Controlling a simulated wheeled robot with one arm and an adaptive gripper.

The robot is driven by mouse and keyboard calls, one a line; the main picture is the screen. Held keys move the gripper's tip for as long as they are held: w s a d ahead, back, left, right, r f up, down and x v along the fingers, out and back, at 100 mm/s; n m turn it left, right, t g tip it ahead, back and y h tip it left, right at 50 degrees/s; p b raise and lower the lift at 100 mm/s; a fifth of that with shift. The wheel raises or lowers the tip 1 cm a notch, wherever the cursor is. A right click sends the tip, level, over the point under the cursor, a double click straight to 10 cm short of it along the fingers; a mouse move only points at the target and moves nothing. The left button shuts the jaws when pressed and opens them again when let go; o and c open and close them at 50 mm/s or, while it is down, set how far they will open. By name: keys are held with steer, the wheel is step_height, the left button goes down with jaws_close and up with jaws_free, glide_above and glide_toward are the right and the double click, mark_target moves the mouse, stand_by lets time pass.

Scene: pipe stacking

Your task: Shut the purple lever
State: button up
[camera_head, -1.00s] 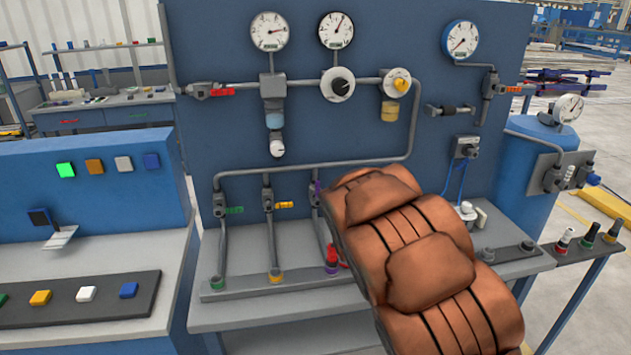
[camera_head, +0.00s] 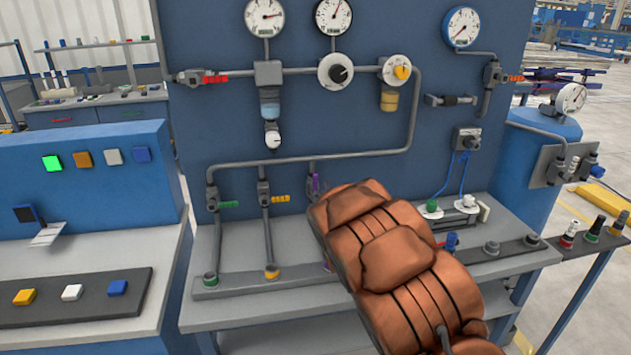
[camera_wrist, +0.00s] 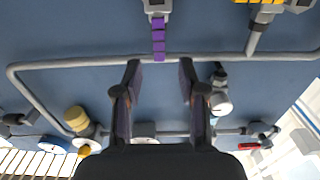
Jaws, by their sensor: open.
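The purple lever (camera_wrist: 158,38) is near the top middle of the wrist view, on its grey valve (camera_wrist: 157,8), pointing along the line of the valve. In the head view only a sliver of the purple lever (camera_head: 315,183) shows above my brown arm, upright along its pipe. My gripper (camera_wrist: 160,67) is open and empty in the wrist view. Its two dark fingers stand apart, with their tips below the lever's end in that picture, one to each side. No contact with the lever shows. In the head view my arm hides the gripper.
Valves with a green lever (camera_head: 229,204) and a yellow lever (camera_head: 280,198) stand left of the purple one; both levers point sideways. A grey horizontal pipe (camera_head: 290,158) runs above them. Gauges and regulators fill the blue panel (camera_head: 215,120). A grey bench (camera_head: 290,244) lies below.

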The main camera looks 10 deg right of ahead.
mark_target(315, 179)
steer(key=shift+w+p, duration=0.9)
steer(key=shift+w, duration=2.6)
jaws_close()
